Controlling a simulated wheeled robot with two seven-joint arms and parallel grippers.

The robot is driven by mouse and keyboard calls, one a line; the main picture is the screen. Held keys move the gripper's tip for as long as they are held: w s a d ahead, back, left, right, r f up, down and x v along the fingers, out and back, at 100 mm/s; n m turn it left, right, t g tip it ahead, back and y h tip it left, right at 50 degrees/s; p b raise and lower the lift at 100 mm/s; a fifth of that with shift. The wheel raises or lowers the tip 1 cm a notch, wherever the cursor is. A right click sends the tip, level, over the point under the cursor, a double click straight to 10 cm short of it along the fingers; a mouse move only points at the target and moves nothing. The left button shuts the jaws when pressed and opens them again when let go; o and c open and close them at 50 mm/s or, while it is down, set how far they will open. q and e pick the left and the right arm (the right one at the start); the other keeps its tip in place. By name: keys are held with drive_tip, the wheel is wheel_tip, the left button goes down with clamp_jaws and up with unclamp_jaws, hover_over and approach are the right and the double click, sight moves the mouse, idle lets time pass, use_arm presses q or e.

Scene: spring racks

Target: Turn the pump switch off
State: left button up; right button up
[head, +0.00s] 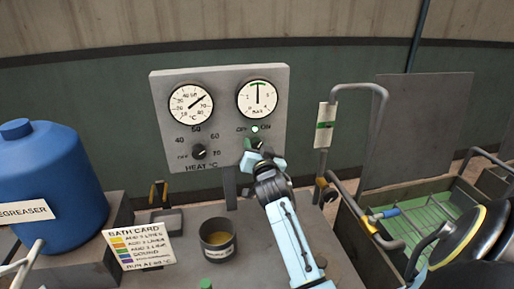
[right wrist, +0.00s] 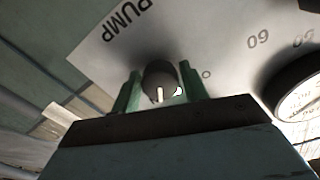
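The grey control panel (head: 222,150) has a pump switch, a dark round knob with a pale pointer mark, which shows in the right wrist view (right wrist: 160,82). In the head view my right gripper hides most of the switch, below the OFF and ON labels. A green lamp (head: 254,129) is lit between those labels. My right gripper (head: 254,146) is at the panel. Its green fingers (right wrist: 160,88) stand on either side of the knob with little or no visible gap; I cannot tell whether they press on it. My left gripper is not in view.
A heat knob (head: 199,152) and two gauges, temperature (head: 191,104) and pressure (head: 257,99), are on the panel. A blue degreaser drum (head: 45,185), a bath card (head: 139,246) and a cup (head: 217,238) stand left of my arm. A pipe (head: 378,112) rises at right.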

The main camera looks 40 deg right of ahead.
drive_tip(key=c, duration=0.6)
drive_tip(key=shift+n, duration=0.3)
drive_tip(key=n+p, duration=0.2)
drive_tip(key=n, duration=0.2)
drive_tip(key=shift+n, duration=0.4)
drive_tip(key=n+p, duration=0.1)
drive_tip(key=n, duration=0.2)
drive_tip(key=shift+d+n, duration=0.1)
drive_tip(key=shift+n, duration=1.7)
drive_tip(key=o, duration=1)
